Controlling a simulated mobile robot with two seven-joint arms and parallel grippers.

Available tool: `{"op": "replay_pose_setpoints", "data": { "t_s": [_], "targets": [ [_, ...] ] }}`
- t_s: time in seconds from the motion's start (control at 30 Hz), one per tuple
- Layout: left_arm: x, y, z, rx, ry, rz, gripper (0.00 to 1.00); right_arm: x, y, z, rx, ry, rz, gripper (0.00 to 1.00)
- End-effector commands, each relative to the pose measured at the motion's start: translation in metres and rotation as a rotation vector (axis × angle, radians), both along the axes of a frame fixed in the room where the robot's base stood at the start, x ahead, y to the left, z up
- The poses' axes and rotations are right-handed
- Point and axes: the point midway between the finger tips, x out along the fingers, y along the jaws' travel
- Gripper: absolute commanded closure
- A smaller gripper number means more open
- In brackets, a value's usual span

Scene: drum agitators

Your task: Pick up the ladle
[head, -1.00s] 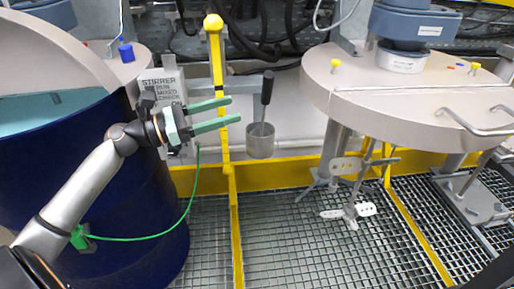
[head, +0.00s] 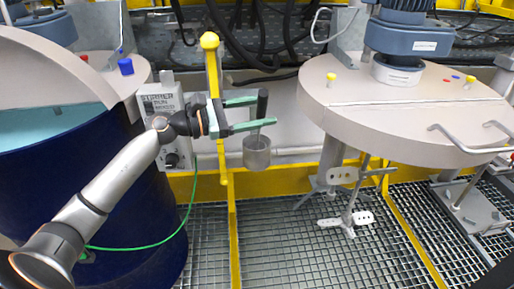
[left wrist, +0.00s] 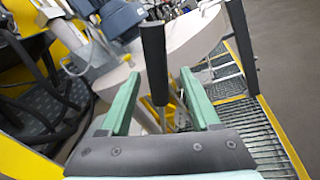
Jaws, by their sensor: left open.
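The ladle has a grey metal cup (head: 257,155) and a black upright handle (head: 262,104). It is upright beside the yellow post, above the grating; what holds it is not clear. My left gripper (head: 266,112) has two green fingers and is open at the handle, above the cup. The lower finger crosses in front of the handle, and the upper one ends beside it. In the left wrist view, the handle (left wrist: 155,55) shows in the gap between the open fingertips (left wrist: 160,76). I cannot tell whether a finger touches it. My right gripper is out of view.
A yellow post (head: 213,75) stands just left of the ladle, behind my gripper. A blue drum (head: 85,200) is at left, with a labelled control box (head: 165,105) beside it. A round drum lid (head: 400,110) with an agitator is at right.

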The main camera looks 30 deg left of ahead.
Motion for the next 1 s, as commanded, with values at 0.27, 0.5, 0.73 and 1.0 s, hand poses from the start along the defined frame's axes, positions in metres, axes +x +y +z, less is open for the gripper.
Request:
{"op": "replay_pose_setpoints", "data": {
  "t_s": [0.27,0.5,0.73,1.0],
  "targets": [
    [0.027,-0.022,0.005,-0.001,-0.002,0.0,0.37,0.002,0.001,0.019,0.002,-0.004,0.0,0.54],
    [0.028,-0.023,0.002,0.0,0.0,0.001,0.37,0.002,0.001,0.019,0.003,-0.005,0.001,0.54],
    [0.028,-0.023,0.002,0.0,0.0,0.0,0.6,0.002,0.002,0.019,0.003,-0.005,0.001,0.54],
    [0.028,-0.023,0.002,0.0,0.0,0.0,0.91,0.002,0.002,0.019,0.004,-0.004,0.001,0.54]
  ]
}}
